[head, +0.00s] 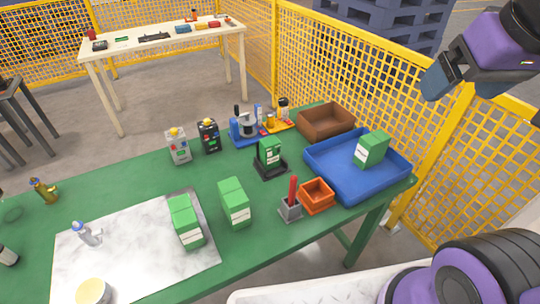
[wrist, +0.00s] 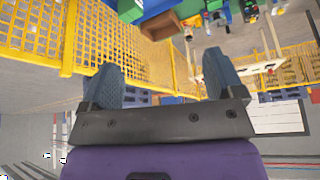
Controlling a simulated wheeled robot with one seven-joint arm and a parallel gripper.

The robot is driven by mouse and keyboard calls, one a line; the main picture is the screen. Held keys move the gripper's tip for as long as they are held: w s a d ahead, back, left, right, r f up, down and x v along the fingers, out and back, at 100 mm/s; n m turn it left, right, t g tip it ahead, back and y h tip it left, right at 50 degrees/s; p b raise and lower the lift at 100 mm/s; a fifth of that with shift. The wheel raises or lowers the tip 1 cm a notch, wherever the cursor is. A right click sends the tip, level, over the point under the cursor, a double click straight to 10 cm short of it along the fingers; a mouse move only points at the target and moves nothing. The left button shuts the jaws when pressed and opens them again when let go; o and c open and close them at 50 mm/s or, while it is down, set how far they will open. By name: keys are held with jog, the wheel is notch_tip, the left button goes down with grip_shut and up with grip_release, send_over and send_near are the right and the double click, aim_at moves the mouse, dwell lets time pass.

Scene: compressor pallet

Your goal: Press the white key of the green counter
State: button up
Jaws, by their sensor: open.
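A green upright block in a black stand (head: 270,152) is at the middle of the green table. It has white and dark patches on its front and may be the green counter. No white key can be made out at this size. A small green item (head: 122,39) also lies on the far pale table, too small to identify. My gripper (head: 443,76) is at the upper right of the head view, raised well away from the block and holding nothing. In the wrist view my gripper (wrist: 162,73) shows two blue fingers apart with nothing between them.
Green cartons (head: 234,203) stand on the green table (head: 130,190), one beside a metal sheet (head: 130,262). A blue tray (head: 332,179) holds another. Yellow mesh fencing (head: 350,90) runs behind.

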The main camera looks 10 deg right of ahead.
grip_shut()
dwell(1.7)
